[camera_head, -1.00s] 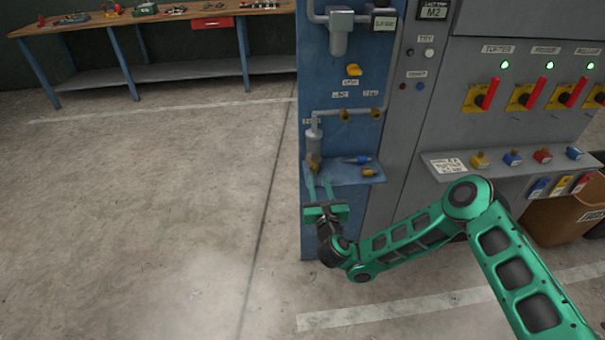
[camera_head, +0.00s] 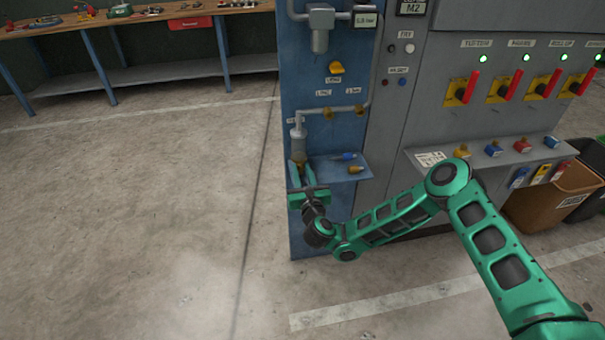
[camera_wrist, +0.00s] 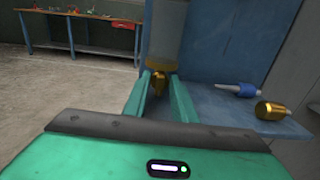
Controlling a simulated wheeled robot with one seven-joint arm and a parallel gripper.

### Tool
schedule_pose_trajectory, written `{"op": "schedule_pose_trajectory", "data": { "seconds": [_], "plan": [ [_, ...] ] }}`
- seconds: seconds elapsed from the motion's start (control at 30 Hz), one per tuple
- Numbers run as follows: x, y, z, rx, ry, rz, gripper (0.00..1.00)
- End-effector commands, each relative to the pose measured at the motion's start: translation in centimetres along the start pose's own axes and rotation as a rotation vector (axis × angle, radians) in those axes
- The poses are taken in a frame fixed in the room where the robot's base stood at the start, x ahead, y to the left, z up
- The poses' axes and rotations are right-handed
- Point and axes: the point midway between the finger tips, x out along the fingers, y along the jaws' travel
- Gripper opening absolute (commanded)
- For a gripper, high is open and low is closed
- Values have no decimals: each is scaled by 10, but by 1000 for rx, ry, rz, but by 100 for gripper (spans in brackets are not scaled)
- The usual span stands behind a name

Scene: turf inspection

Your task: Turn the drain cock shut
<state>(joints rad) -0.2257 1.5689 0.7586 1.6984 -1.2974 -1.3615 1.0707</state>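The drain cock (camera_wrist: 158,82) is a small brass piece at the bottom of a grey cylindrical bowl (camera_head: 298,142) on the blue panel. In the wrist view it shows between the two green fingers of my gripper (camera_wrist: 159,78), below the bowl (camera_wrist: 165,42). My gripper (camera_head: 300,168) is open, one finger on each side of the cock, reaching up from below. A gap seems to show beside the brass, so I see no clear grip. In the head view the fingers mostly hide the cock.
A small blue shelf (camera_head: 335,175) beside the bowl holds a blue-grey fitting (camera_wrist: 238,90) and a brass fitting (camera_wrist: 270,110), close right of my fingers. A pipe (camera_head: 345,109) runs above. Open floor (camera_head: 150,200) lies left.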

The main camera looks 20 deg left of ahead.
Motion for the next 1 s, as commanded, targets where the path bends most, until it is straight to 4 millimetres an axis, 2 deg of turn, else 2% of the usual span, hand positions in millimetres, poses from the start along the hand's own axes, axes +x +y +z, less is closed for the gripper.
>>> {"op": "schedule_pose_trajectory", "data": {
  "seconds": [0.37, 1.0],
  "plan": [
    [1, -3, 1, -58, -2, -5, 2],
    [1, -1, 2, -455, -3, -7, 2]
  ]
}}
